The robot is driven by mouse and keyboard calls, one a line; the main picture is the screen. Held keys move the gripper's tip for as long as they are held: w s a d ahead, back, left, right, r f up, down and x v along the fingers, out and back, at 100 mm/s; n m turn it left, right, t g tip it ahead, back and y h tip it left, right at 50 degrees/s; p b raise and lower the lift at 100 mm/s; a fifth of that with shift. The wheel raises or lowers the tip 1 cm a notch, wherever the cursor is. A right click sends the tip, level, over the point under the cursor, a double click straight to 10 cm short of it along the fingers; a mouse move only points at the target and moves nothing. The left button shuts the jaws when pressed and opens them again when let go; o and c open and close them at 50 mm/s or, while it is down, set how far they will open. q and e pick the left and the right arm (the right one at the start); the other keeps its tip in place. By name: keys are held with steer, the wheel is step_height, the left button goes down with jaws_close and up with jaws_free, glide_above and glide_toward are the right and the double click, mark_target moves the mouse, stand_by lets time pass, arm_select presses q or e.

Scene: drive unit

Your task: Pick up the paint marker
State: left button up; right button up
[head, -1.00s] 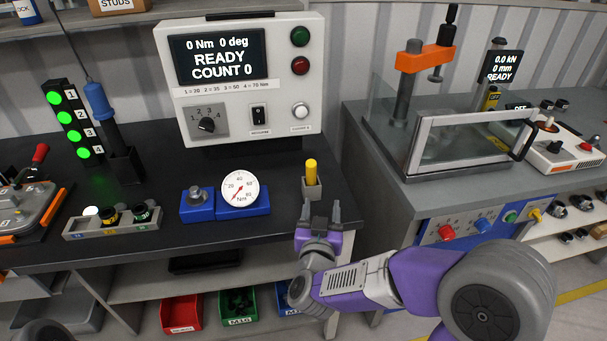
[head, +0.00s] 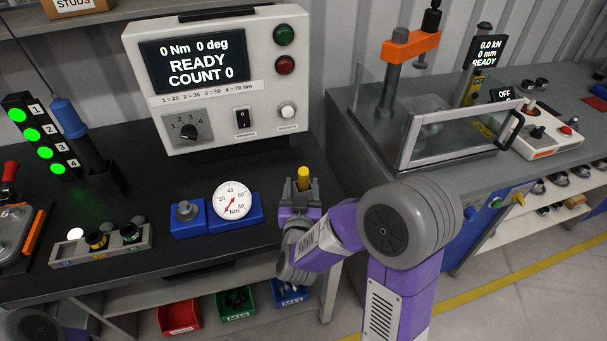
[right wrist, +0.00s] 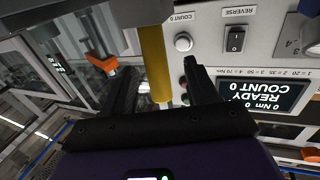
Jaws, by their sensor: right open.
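The yellow paint marker (head: 303,174) stands upright at the bench's right end, in front of the grey control box. My right gripper (head: 301,187) is open, with one finger on each side of the marker. In the right wrist view, which is upside down, the marker (right wrist: 155,58) is between the spread fingers of the gripper (right wrist: 157,75), with a gap visible on the right finger's side. The marker's holder is mostly hidden behind my gripper in the head view. My left gripper is out of view.
A round dial gauge (head: 232,199) on a blue block stands left of my right gripper. The control box (head: 222,80) rises behind. A glass-guarded press (head: 455,140) is on the adjoining bench at right. A tray of sockets (head: 101,246) lies farther left.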

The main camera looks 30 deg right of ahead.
steer(key=shift+b+x, duration=0.4)
steer(key=shift+x, duration=2.35)
steer(key=shift+s+d+r, duration=0.1)
steer(key=shift+s+d, duration=0.05)
steer(key=shift+c, duration=0.5)
steer(key=c, duration=1)
